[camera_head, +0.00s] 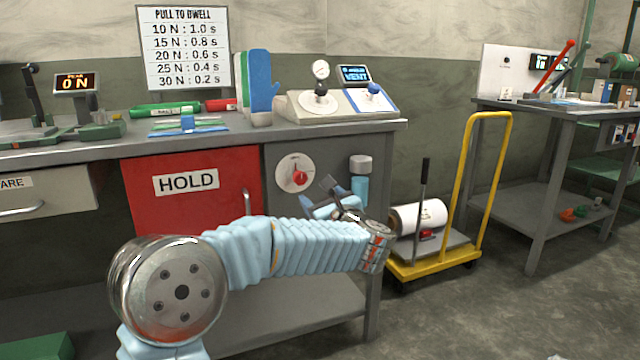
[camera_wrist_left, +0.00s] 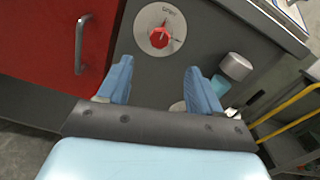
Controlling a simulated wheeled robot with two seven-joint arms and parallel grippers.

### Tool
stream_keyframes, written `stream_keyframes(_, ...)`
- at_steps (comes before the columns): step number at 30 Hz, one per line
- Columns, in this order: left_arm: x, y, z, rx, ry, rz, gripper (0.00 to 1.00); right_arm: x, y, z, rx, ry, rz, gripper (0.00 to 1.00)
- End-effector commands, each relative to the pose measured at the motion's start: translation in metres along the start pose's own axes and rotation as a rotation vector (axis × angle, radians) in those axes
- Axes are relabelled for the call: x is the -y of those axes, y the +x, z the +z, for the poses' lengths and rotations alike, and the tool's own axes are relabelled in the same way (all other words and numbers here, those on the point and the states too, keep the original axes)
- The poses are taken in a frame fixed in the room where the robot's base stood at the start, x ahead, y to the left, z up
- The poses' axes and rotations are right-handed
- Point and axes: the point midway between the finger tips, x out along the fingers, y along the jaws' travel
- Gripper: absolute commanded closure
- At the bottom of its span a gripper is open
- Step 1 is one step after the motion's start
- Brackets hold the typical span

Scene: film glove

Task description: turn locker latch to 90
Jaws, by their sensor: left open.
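The locker latch is a red knob (camera_head: 299,177) on a round pale dial plate (camera_head: 286,165), set in the grey panel under the bench. In the left wrist view the red knob (camera_wrist_left: 159,37) shows ahead of the fingers, with small lettering on its dial plate. My left gripper (camera_head: 335,194) is in front of the panel, a little right of and below the knob. In the left wrist view its two blue fingers (camera_wrist_left: 158,82) are spread apart with nothing between them. The knob is clear of both fingertips. My right gripper is not in view.
A red door (camera_head: 190,215) marked HOLD, with a vertical handle (camera_head: 247,203), is left of the dial. A yellow trolley (camera_head: 430,262) carrying a white roll stands further right.

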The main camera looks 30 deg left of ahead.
Motion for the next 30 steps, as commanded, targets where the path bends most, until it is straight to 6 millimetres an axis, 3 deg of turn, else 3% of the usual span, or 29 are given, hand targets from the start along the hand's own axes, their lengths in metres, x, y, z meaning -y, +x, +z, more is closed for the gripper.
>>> stream_keyframes(9,0.0,0.072,0.001,0.0,0.007,0.002,0.35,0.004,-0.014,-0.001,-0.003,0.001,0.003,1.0)
stream_keyframes(15,0.001,0.107,0.0,-0.001,0.008,-0.002,0.35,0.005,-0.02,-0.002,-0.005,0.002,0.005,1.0)
stream_keyframes(21,0.001,0.122,-0.001,-0.001,0.007,-0.003,0.35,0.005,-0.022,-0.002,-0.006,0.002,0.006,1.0)
stream_keyframes(29,0.001,0.123,-0.002,-0.001,0.008,-0.004,0.35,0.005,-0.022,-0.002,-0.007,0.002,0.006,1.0)
stream_keyframes(30,0.001,0.123,-0.002,-0.001,0.008,-0.004,0.4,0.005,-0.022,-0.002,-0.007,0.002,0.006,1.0)
